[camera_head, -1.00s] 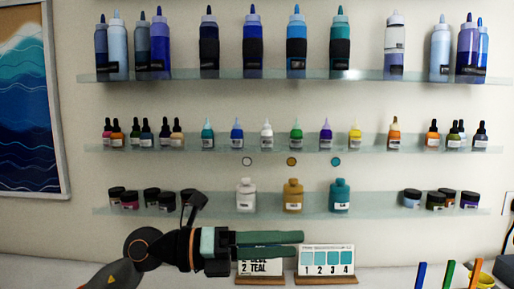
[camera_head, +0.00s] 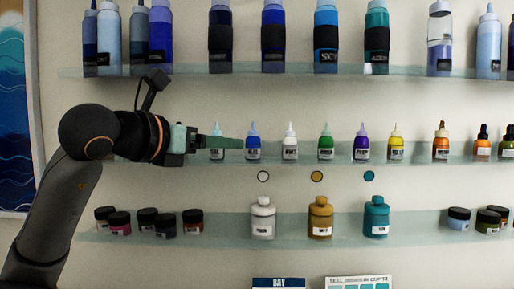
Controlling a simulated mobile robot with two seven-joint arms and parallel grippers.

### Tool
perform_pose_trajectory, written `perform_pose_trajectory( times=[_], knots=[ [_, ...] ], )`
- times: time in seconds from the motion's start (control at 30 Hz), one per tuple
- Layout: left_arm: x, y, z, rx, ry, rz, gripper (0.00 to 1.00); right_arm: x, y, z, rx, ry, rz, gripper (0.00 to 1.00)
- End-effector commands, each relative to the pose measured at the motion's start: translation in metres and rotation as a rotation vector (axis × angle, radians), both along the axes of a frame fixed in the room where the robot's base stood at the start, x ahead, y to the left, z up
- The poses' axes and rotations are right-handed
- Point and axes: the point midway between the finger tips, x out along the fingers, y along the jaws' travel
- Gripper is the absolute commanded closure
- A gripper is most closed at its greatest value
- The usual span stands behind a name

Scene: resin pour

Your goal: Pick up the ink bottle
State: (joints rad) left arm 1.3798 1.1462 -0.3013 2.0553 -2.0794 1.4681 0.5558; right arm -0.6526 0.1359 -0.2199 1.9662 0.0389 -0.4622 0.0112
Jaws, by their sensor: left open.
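Several small ink bottles with pointed tips stand in a row on the middle glass shelf (camera_head: 270,158). They include a teal bottle (camera_head: 217,130), a blue bottle (camera_head: 253,142), a white bottle (camera_head: 290,143) and a green bottle (camera_head: 326,143). My left gripper (camera_head: 238,143) comes in from the left at this shelf's height, open, its green fingers pointing right. The fingers overlap the middle of the teal bottle in the picture. Its tip shows above them and its label below. I cannot tell whether they touch it. My right gripper is out of view.
Large squeeze bottles stand on the upper shelf (camera_head: 200,71). The lower shelf (camera_head: 215,228) holds jars and white, amber and teal (camera_head: 376,217) bottles. Cards (camera_head: 278,283) stand at the bottom edge. A wave picture (camera_head: 12,110) hangs at left.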

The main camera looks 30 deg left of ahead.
Motion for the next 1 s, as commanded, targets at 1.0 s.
perform_pose_trajectory(
  times=[1.0],
  knots=[
    [0.111,-0.007,-0.016,-0.001,0.004,-0.005,0.23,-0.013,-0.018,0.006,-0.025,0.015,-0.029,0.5]
  ],
)
